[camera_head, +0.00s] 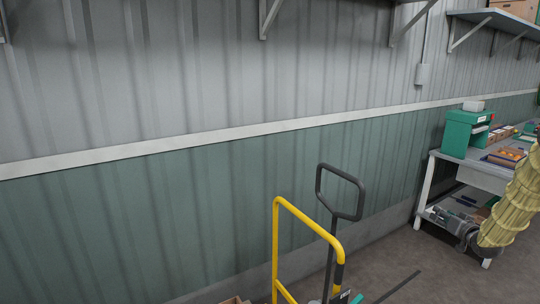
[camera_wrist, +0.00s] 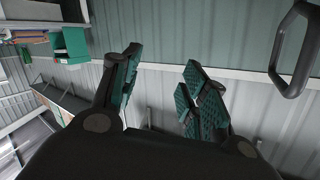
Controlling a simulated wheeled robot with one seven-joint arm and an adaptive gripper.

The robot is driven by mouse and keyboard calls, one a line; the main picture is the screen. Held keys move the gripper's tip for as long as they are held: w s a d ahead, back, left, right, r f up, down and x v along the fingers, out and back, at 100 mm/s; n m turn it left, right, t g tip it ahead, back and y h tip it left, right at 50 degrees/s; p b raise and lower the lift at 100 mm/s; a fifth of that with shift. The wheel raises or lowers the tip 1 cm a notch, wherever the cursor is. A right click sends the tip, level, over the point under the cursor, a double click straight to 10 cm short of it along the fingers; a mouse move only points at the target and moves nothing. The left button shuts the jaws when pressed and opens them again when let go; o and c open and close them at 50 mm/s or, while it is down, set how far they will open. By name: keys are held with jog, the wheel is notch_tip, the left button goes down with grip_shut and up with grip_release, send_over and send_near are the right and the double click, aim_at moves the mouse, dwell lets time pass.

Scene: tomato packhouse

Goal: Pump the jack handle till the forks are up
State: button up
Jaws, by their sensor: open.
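The jack handle (camera_head: 361,199) is a dark looped grip on a shaft, standing upright and slightly tilted at the bottom centre of the head view. Its loop also shows at the upper right of the wrist view (camera_wrist: 290,91). My gripper (camera_head: 455,225) is at the right in the head view, well apart from the handle. In the wrist view my gripper (camera_wrist: 160,76) is open, with teal-padded fingers spread and nothing between them. The forks cannot be seen; the lower part of the jack is cut off by the bottom edge.
A yellow tubular frame (camera_head: 276,245) stands beside the handle, on its left. A workbench (camera_head: 480,176) with a green box (camera_head: 459,133) stands at the right, behind my arm. The corrugated wall (camera_head: 150,220) runs behind everything. Bare floor (camera_head: 400,262) lies between handle and bench.

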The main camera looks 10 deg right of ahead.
jog(key=a+f+n+g+y, duration=0.1)
jog(key=a+f, duration=0.5)
jog(key=a, duration=0.3)
jog(key=a+f+g, duration=0.2)
jog(key=a+f, duration=0.5)
jog(key=a, duration=0.1)
jog(key=s+a+f+n+g+y, duration=0.1)
jog(key=s+a+f+g, duration=0.1)
jog(key=s+a+f, duration=0.5)
jog(key=s+a+f+g+y, duration=0.1)
jog(key=s+a+f, duration=0.1)
jog(key=a+f, duration=0.65)
jog(key=s+a+f+n+g, duration=0.1)
jog(key=s+a+f+g, duration=0.15)
jog(key=s+a, duration=0.6)
jog(key=s+a+f+n+g, duration=0.15)
jog(key=s+a+f, duration=0.25)
jog(key=s+a, duration=0.45)
jog(key=s+a+n+g, duration=0.1)
jog(key=s+a, duration=0.4)
jog(key=s, duration=0.5)
jog(key=s+a+g, duration=0.4)
jog(key=s+a, duration=0.1)
jog(key=s, duration=0.4)
jog(key=shift+s+f+n+y, duration=0.35)
jog(key=shift+s+f+y, duration=0.05)
jog(key=shift+f, duration=0.05)
jog(key=shift+a, duration=0.1)
